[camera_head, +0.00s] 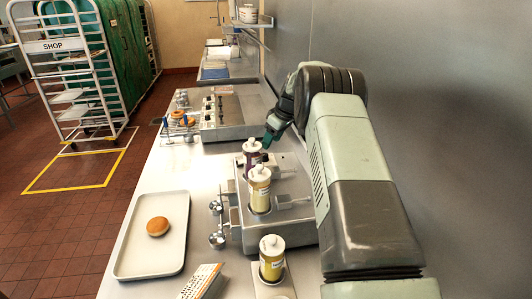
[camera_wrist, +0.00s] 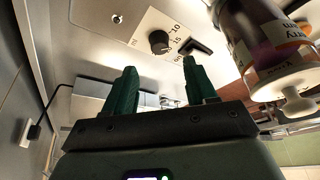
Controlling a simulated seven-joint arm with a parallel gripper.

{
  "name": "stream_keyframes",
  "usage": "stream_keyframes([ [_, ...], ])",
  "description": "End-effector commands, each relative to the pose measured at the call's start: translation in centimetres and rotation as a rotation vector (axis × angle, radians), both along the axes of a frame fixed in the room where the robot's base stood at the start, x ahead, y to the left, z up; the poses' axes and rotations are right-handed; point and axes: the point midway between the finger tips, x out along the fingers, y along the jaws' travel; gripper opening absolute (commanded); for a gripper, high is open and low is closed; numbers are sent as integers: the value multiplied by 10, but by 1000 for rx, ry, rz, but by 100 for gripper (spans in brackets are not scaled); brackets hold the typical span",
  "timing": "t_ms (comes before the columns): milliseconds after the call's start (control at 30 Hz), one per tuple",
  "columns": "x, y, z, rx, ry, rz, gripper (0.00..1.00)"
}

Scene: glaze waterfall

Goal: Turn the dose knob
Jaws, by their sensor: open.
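The dose knob (camera_wrist: 158,42) is a round black knob on a white dial plate with printed numbers, on a metal panel in the upper middle of the wrist view. My gripper (camera_wrist: 159,66) is open, its two green fingers apart and nothing between them. The knob lies beyond the fingertips, roughly in line with the gap, and looks apart from them. In the head view my gripper (camera_head: 268,137) is behind the bottles at the filling machine (camera_head: 286,232). I cannot make out the knob clearly there.
A dark-filled bottle (camera_wrist: 262,35) with a white cap is close right of my gripper. Two yellow bottles (camera_head: 260,190) (camera_head: 272,258) stand nearer in the head view. A tray (camera_head: 176,255) with a bun lies at left. A grey wall (camera_head: 450,110) borders the right.

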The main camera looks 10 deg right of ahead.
Motion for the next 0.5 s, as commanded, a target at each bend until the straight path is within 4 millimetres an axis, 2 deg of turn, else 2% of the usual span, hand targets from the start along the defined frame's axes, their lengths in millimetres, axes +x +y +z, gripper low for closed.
stream_keyframes([
  [33, 3, 4, -12, 0, 2, 2, 56],
  [200, 12, 11, -41, 1, 1, -1, 56],
  [333, 17, 16, -57, 1, 1, -1, 56],
  [500, 20, 19, -66, 1, 0, -1, 56],
])
